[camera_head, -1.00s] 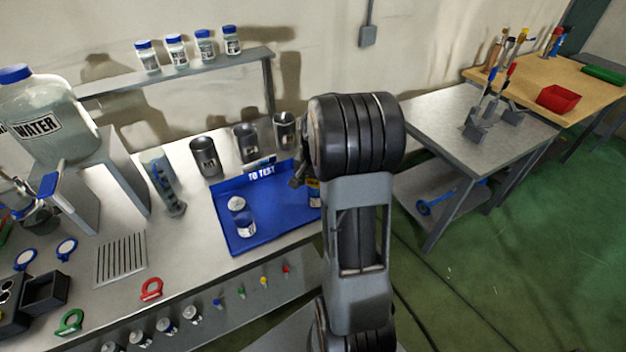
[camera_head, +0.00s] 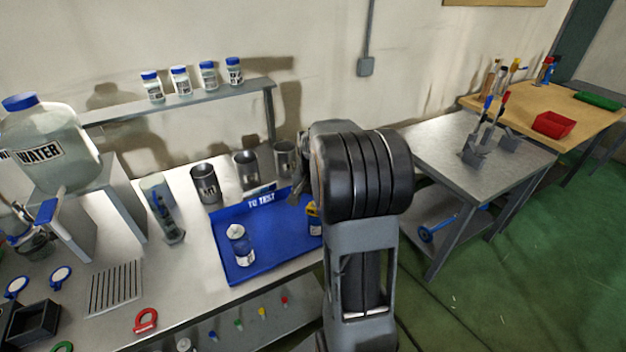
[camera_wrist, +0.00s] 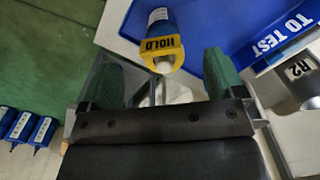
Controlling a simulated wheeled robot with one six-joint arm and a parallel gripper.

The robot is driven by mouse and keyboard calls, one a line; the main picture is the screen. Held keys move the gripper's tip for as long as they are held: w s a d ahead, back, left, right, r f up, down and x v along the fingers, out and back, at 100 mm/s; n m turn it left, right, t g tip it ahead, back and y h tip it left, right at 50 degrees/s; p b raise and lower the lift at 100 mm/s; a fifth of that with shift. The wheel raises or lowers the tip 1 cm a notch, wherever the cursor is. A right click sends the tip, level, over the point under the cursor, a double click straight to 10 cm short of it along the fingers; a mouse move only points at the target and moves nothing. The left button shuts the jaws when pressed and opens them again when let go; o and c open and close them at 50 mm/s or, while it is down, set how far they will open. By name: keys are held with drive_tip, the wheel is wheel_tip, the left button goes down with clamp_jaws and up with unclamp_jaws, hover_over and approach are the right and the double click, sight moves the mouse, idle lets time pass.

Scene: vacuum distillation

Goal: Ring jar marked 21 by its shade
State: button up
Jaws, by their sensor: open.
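A second jar (camera_head: 315,225) with a yellow ring stands at the tray's right, partly hidden by my arm. In the wrist view, this jar (camera_wrist: 158,22) wears the yellow ring (camera_wrist: 162,50) marked HOLD at its neck. My gripper (camera_wrist: 163,75) is open, its green-padded fingers apart and empty, near the yellow ring. A red ring (camera_head: 146,320) and a green ring (camera_head: 63,347) lie on the bench's front. I cannot read 21 on either jar.
Several metal cups, one marked R2 (camera_wrist: 300,72), stand behind the tray. A shelf (camera_head: 180,101) holds several blue-capped jars. A WATER bottle (camera_head: 50,150) stands at left, near a slotted plate (camera_head: 115,287). A steel table (camera_head: 455,140) is at right.

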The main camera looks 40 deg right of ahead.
wheel_tip(320, 180, up, 10)
drive_tip(key=shift+b, duration=0.3)
idle(0.4)
drive_tip(key=s+a+f+n+t, duration=0.1)
drive_tip(key=s+a+n+t, duration=0.1)
drive_tip(key=s+a+n, duration=0.3)
drive_tip(key=s+a+f+n+t, duration=0.1)
drive_tip(key=s+a+n, duration=0.4)
drive_tip(key=a, duration=0.8)
drive_tip(key=shift+s+a+f+n+t, duration=0.25)
drive_tip(key=shift+s+t, duration=0.45)
drive_tip(key=shift+s, duration=0.45)
